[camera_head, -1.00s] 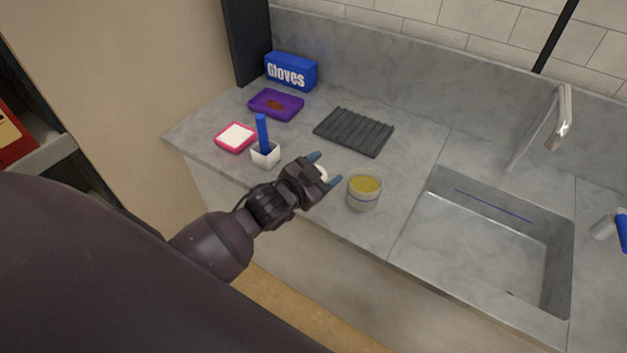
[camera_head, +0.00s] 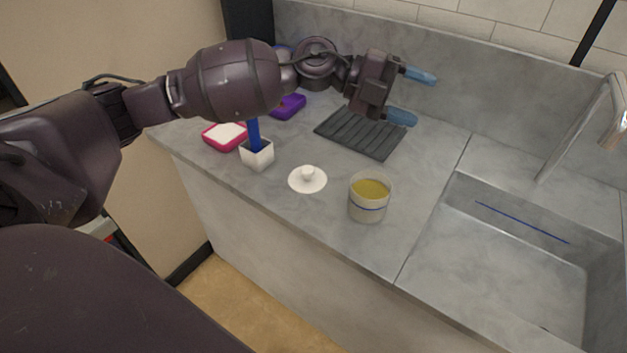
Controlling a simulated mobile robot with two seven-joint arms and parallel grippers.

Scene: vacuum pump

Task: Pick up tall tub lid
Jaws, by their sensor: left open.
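The tall tub lid (camera_head: 308,180) looks like a small white disc with a round knob on top. It lies flat on the grey counter, apart from the other things. The tall tub (camera_head: 367,205) is a pale cup with a blue stripe and yellow contents, open at the top, just right of the lid. My left gripper (camera_head: 410,97) is open and empty, its two blue fingertips apart. It is raised over the back of the counter, above the dark ribbed mat and beyond the lid in the picture. My right gripper is not seen.
A white holder (camera_head: 257,157) with a blue-handled tool stands left of the lid. A pink-edged tray (camera_head: 225,135), a purple tray (camera_head: 288,106) and a dark ribbed mat (camera_head: 355,135) lie behind. A sink (camera_head: 500,260) with a tap (camera_head: 585,125) is at right.

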